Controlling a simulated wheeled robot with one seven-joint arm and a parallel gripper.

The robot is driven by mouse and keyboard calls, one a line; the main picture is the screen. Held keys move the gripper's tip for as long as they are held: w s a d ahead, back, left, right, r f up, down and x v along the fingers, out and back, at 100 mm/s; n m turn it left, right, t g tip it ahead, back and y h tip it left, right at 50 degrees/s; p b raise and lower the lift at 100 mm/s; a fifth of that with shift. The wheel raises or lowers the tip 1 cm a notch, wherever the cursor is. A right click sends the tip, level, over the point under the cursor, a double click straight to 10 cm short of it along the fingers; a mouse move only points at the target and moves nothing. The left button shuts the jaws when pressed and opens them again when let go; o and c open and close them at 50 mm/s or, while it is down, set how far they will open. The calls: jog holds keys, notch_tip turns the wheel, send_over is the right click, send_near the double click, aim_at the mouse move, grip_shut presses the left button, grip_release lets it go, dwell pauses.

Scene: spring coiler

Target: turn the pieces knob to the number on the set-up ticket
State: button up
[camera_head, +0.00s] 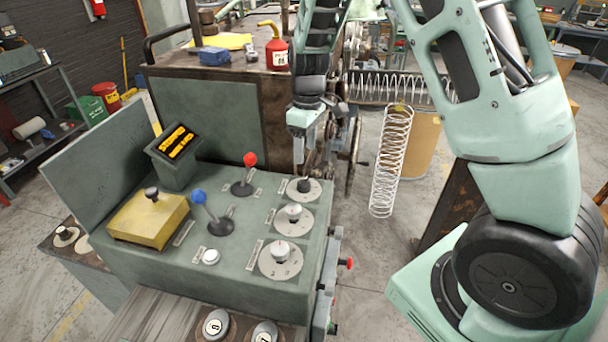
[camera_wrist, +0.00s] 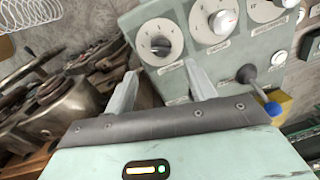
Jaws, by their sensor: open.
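The control panel (camera_head: 240,270) carries three round dials in a column on its right side. The far dial has a black knob (camera_head: 304,185); the middle knob (camera_head: 293,212) and near knob (camera_head: 281,250) are silver. Their labels are too small to read, so I cannot tell which is the pieces knob. My gripper (camera_head: 304,158) is open and empty, fingers pointing down, behind and above the black knob. In the wrist view, the black knob (camera_wrist: 160,46) lies just beyond and between my open fingertips (camera_wrist: 158,78), apart from them. I cannot make out a set-up ticket.
A blue-handled lever (camera_head: 199,197) and a red-handled lever (camera_head: 250,160) stand left of the dials. An amber-lit display (camera_head: 176,141) and a yellow box (camera_head: 148,218) sit farther left. A hanging wire spring (camera_head: 391,160) is right of my gripper.

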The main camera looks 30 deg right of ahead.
aim_at(305, 180)
jog(key=f, duration=0.3)
jog(key=f+p, duration=0.1)
jog(key=f, duration=0.2)
jog(key=f+p, duration=0.1)
jog(key=f, duration=0.3)
jog(key=shift+s+a, duration=0.2)
jog(key=shift+a, duration=0.05)
jog(key=c, duration=0.9)
